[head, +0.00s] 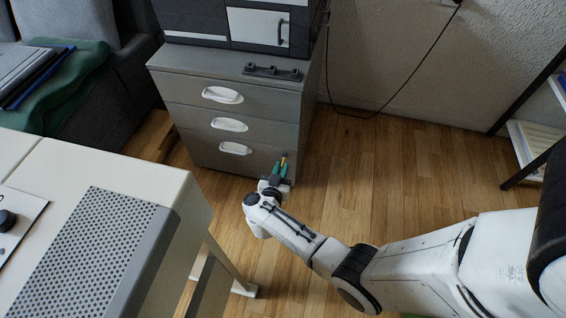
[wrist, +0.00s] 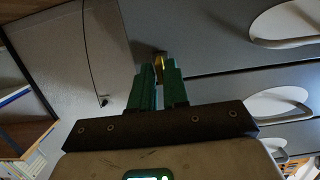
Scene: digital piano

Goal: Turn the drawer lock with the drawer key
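A grey drawer cabinet (head: 245,115) with three drawers and white cup handles stands against the wall in the head view. My gripper (head: 281,163), with teal fingers, is low in front of the cabinet's right side. Its fingers are shut on a small brass-yellow piece, which looks like the drawer key (head: 284,160). In the wrist view the key (wrist: 158,67) shows between the fingertips, pointing towards the grey cabinet front (wrist: 225,85). Whether the key touches the cabinet cannot be told. The drawer lock cannot be made out in either view.
A black-and-white appliance (head: 250,25) and a dark rack (head: 272,72) are on the cabinet top. A light table (head: 130,165) stands at the left, a dark sofa (head: 115,70) behind it. A shelf (head: 535,140) is at the right. The wooden floor (head: 370,170) right of the cabinet is clear.

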